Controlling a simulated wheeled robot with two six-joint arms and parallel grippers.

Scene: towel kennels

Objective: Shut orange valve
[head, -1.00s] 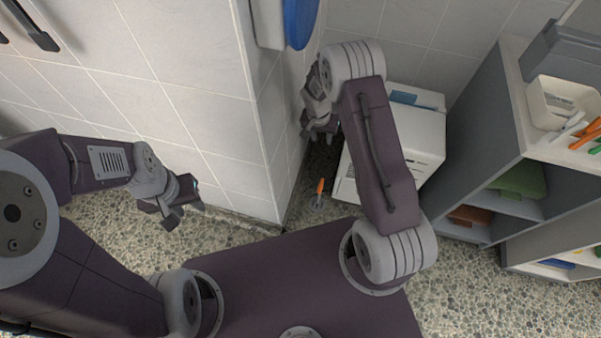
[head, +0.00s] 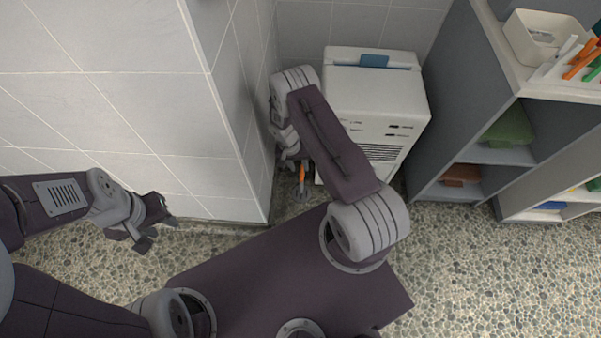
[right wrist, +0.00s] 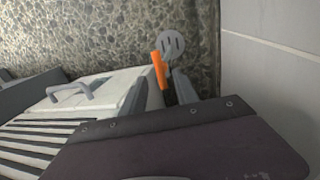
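The orange valve is a small orange lever (head: 302,173) low in the corner between the tiled wall and the white cabinet. In the right wrist view the lever (right wrist: 159,70) stands beside a round grey slotted disc (right wrist: 172,42). My right gripper (head: 294,164) is down at the lever, its fingers apart and the lever close to the fingertips. I cannot tell whether they touch it. My left gripper (head: 156,231) is open and empty in front of the wall at the left.
A white cabinet (head: 375,100) with vents stands right of the valve, close to my right arm. A grey shelf unit (head: 465,110) stands further right. The tiled wall corner (head: 235,140) lies left of my right arm. Pebbled floor (head: 480,260) is clear at lower right.

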